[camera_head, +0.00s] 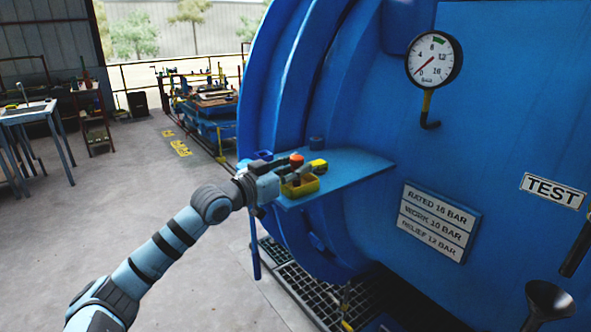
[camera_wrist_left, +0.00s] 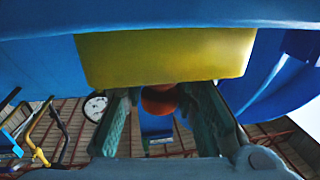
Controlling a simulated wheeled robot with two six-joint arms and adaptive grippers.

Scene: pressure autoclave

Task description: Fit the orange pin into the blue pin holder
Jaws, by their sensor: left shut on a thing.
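An orange pin (camera_head: 296,159) shows as a rounded orange top just above the fingers of my left gripper (camera_head: 301,171). In the left wrist view the orange pin (camera_wrist_left: 159,99) sits between the two fingers, and the gripper is shut on it. The lower part of the pin is hidden. A short dark blue cylinder (camera_head: 316,143), apparently the blue pin holder, stands on the shelf behind the pin and apart from it. My right gripper is not in view.
A blue shelf (camera_head: 357,170) juts from the big blue vessel. A yellow bin (camera_head: 300,187) stands at its front edge, close to my left gripper. A yellow object (camera_head: 318,165) lies beside the fingers. The shelf's right part is clear. A pressure gauge (camera_head: 433,59) is above right.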

